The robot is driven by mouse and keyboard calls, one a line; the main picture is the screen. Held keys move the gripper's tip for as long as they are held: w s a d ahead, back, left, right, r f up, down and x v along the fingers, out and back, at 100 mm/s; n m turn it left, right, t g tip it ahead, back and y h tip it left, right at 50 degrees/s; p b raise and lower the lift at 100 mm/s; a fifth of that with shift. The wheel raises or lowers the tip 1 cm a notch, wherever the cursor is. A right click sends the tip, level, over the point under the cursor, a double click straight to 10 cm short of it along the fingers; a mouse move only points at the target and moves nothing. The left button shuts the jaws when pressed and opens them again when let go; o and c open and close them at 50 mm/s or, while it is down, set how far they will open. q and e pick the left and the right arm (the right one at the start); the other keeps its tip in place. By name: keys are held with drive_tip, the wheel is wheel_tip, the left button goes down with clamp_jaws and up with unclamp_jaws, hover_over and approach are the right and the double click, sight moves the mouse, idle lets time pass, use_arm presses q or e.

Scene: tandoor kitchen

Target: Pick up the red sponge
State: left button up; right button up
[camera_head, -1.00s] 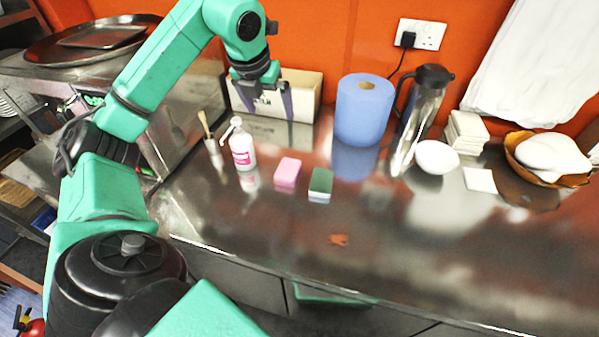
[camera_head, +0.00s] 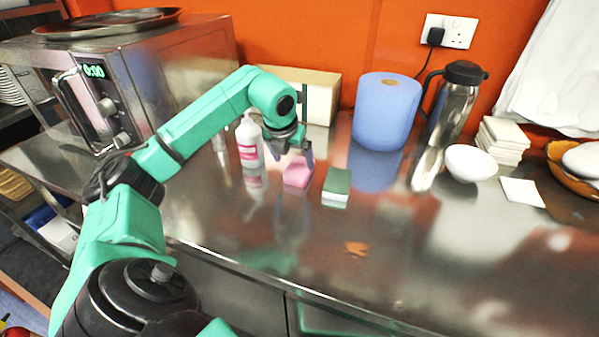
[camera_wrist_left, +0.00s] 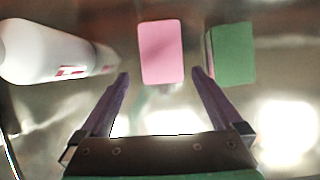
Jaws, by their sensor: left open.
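The sponge nearest my left gripper looks pink (camera_head: 297,174) and lies flat on the steel counter. In the left wrist view the pink sponge (camera_wrist_left: 161,52) sits ahead of and between the two fingertips, not touching them. My left gripper (camera_head: 293,156) is open and empty, just above and behind the pink sponge. Its fingers also show in the left wrist view (camera_wrist_left: 160,75). My right gripper is not in view.
A green sponge (camera_head: 337,184) lies close right of the pink one. A white bottle (camera_head: 249,144) stands close left. A blue paper roll (camera_head: 386,112), a steel jug (camera_head: 456,108) and a white bowl (camera_head: 470,163) stand further right. The front counter is mostly clear.

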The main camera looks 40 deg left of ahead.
sight(297, 171)
use_arm(q)
drive_tip(key=p+x, duration=0.1)
drive_tip(key=x, duration=0.4)
drive_tip(key=shift+d+f+p, duration=0.1)
drive_tip(key=shift+d+p, duration=0.1)
drive_tip(key=shift+p, duration=0.1)
drive_tip(key=shift+w+a+f, duration=0.1)
drive_tip(key=shift+w+f, duration=0.1)
drive_tip(key=shift+f, duration=0.15)
drive_tip(key=c, duration=1.3)
drive_tip(key=shift+r, duration=0.65)
wheel_tip(297, 171, up, 19)
drive_tip(key=shift+f+p, duration=0.1)
drive_tip(key=shift+p, duration=0.45)
